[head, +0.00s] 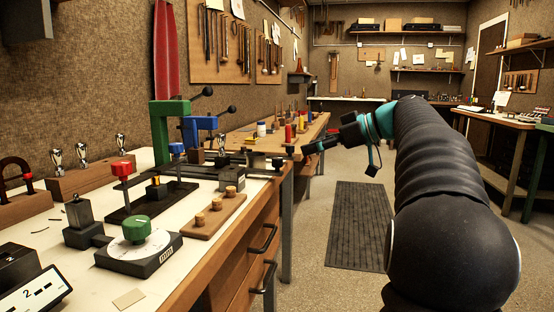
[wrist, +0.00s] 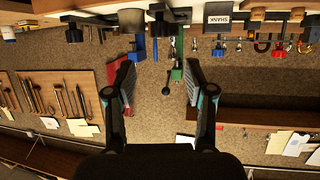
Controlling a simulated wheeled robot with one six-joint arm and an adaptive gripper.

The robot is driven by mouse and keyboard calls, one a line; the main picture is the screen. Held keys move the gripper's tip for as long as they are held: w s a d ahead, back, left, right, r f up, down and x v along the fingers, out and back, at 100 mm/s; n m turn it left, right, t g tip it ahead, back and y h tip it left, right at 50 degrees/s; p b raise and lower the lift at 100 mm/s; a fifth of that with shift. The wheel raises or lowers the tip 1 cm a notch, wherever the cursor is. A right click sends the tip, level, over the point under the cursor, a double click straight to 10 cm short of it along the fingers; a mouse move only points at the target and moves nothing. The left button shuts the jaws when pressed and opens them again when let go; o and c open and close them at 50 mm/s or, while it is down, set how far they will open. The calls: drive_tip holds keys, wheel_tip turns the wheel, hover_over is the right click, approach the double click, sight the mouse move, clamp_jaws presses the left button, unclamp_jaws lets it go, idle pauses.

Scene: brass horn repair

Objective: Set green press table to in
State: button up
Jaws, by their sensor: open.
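The green press (head: 170,135) is a green C-shaped frame at the back of the left bench in the head view, with a black ball-ended lever. It also shows inverted in the wrist view (wrist: 177,62), between my fingers and well beyond them. Its table is not clearly distinguishable; the blue press (head: 201,128) and small parts crowd its base. My gripper (head: 340,158) is open and empty, off the bench's right edge in the head view, apart from the press. It also shows in the wrist view (wrist: 158,85), its fingers spread wide.
A green dial knob (head: 138,229), a red-knobbed tool (head: 121,171) and a wooden block with corks (head: 214,212) stand on the near bench. Drawer handles (head: 263,238) jut from its side. The floor by the dark mat (head: 357,225) is clear.

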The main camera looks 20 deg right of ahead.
sight(278, 158)
drive_tip(key=x, duration=1.1)
clamp_jaws()
